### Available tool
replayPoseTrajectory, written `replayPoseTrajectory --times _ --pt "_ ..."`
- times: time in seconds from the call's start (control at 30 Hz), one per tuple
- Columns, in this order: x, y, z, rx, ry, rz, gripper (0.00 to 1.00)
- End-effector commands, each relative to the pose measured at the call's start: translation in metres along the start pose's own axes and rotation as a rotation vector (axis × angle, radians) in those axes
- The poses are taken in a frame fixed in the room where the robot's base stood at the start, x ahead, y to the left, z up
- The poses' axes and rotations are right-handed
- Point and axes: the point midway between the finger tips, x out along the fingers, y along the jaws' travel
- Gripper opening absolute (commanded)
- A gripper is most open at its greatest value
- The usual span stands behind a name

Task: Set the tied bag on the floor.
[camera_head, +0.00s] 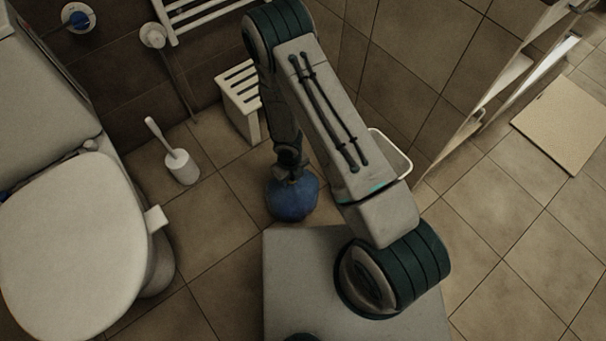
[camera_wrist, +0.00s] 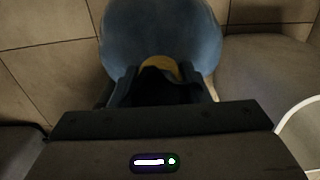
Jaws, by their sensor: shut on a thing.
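The tied bag (camera_head: 292,199) is blue and rounded, and hangs or rests just below my gripper (camera_head: 289,160) in the head view. In the wrist view the bag (camera_wrist: 160,35) fills the top middle, with a yellow tie (camera_wrist: 158,66) at its neck. My gripper (camera_wrist: 160,92) is shut on the bag's neck between its dark fingers. The tiled floor (camera_head: 215,255) lies around and under the bag. I cannot tell whether the bag's underside touches the floor.
A toilet (camera_head: 70,240) stands at the left, with a white toilet brush holder (camera_head: 182,167) beside it. A white slatted stool (camera_head: 240,100) stands behind the bag. A white bin (camera_head: 391,152) shows partly behind my arm. A beige mat (camera_head: 567,122) lies far right.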

Motion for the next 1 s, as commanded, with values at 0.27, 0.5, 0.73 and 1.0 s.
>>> replayPoseTrajectory --times 0.27,0.5,0.73,1.0 --pt "0.010 -0.019 0.001 -0.001 -0.001 0.001 0.00" --pt "0.030 -0.043 -0.001 0.003 0.001 0.000 0.00" --pt "0.032 -0.048 0.000 -0.002 -0.001 0.000 0.00" --pt "0.035 -0.048 0.000 -0.001 0.000 0.000 0.54"
